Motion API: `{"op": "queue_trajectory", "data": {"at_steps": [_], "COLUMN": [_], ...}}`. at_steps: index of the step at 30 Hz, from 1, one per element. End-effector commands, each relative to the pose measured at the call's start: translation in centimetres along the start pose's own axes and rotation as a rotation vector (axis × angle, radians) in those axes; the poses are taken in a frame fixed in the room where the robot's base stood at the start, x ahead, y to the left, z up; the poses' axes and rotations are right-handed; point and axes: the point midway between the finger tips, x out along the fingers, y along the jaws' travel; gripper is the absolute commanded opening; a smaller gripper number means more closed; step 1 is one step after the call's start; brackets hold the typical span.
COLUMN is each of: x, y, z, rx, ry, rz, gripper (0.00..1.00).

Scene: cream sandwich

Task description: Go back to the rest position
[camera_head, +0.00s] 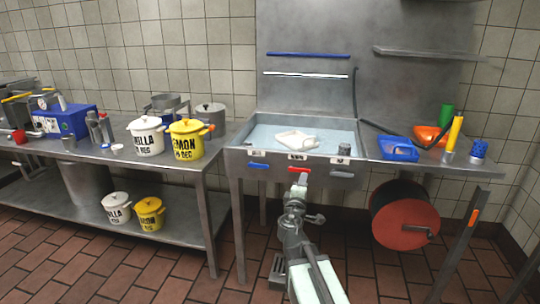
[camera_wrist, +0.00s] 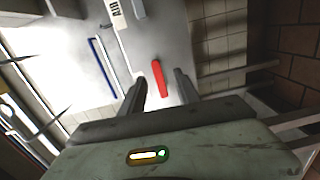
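My gripper (camera_head: 298,188) is in front of the sink, just below the red handle (camera_head: 299,170) on its front edge. In the wrist view my gripper (camera_wrist: 160,76) has its two fingers apart. The red handle (camera_wrist: 161,82) shows between them, with a gap on each side, and I see nothing held. The sink (camera_head: 345,136) holds a white, tray-like item (camera_head: 297,141).
A blue handle (camera_head: 257,165) is left of the red one. White and yellow pots (camera_head: 186,139) stand on the left counter. A blue tray (camera_head: 398,149) and a yellow bottle (camera_head: 454,134) are on the right. A red reel (camera_head: 404,216) hangs below. Tiled floor (camera_head: 150,278) is clear at front left.

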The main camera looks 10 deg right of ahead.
Motion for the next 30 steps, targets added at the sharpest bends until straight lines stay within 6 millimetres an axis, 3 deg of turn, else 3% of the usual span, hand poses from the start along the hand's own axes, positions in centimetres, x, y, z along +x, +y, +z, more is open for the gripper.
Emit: {"op": "queue_trajectory", "data": {"at_steps": [5,9,13,18,23,25,30], "x": [-0.7,-4.0,-9.5,-16.9,-23.5,-23.9,-23.9], "y": [-4.6,-11.4,-17.8,-22.3,-23.7,-20.7,-15.8], "z": [6.5,10.5,10.6,7.8,5.2,5.4,5.3], "rx": [0.295,0.568,0.774,0.909,0.933,0.920,0.919], "ry": [-0.213,-0.450,-0.649,-0.810,-0.925,-0.942,-0.940], "rz": [-0.169,-0.408,-0.695,-1.037,-1.328,-1.333,-1.330], "gripper": [0.38,0.38,0.38,0.38,0.38,0.38,0.38]}}
